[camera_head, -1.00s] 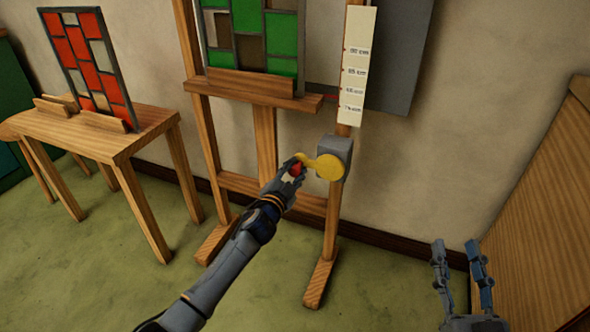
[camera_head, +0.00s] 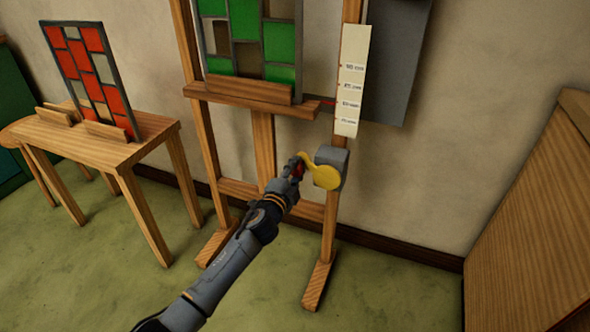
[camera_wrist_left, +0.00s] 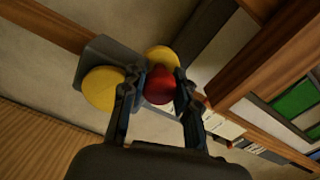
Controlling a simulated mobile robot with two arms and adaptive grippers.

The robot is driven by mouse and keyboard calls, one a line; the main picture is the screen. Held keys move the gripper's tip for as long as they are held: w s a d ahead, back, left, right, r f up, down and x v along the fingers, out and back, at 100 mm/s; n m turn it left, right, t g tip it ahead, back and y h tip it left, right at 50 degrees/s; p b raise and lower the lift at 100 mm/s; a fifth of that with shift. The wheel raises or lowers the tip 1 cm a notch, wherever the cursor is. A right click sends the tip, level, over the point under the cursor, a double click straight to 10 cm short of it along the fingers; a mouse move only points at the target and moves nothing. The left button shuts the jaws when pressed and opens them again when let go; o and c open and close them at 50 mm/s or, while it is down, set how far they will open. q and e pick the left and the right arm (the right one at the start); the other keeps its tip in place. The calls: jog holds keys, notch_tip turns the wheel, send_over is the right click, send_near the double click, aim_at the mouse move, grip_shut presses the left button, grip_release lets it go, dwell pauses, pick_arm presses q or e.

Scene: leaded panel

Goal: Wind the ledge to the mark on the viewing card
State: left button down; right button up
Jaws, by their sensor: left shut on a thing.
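The wooden ledge (camera_head: 240,92) crosses the easel and carries a green leaded panel (camera_head: 283,42). A red pointer (camera_head: 326,102) at its right end lies near the second-lowest label of the white scale (camera_head: 352,90); the small figures are hard to read. A yellow crank (camera_head: 326,177) sits on a grey box (camera_head: 339,160) on the right easel leg. My left gripper (camera_head: 297,167) is shut on the crank's red knob, left of the box. The wrist view shows the red knob (camera_wrist_left: 159,86) between the fingers. I cannot identify the viewing card.
A red-and-white leaded panel (camera_head: 92,75) stands on a small wooden table (camera_head: 105,150) at left. A grey board (camera_head: 395,70) hangs behind the scale. A wooden surface (camera_head: 530,220) fills the right side. Green floor lies open between it and the easel.

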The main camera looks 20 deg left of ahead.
pick_arm(q)
jog(key=shift+w+r, duration=0.1)
jog(key=shift+r, duration=0.25)
jog(key=c, duration=1)
grip_release()
jog(key=shift+d, duration=0.1)
jog(key=shift+f, duration=0.1)
jog(key=shift+f, duration=0.1)
jog(key=shift+s+f, duration=0.1)
jog(key=shift+s, duration=0.3)
jog(key=s, duration=0.7)
jog(key=s+a, duration=0.1)
jog(key=s, duration=0.3)
jog(key=shift+s, duration=0.15)
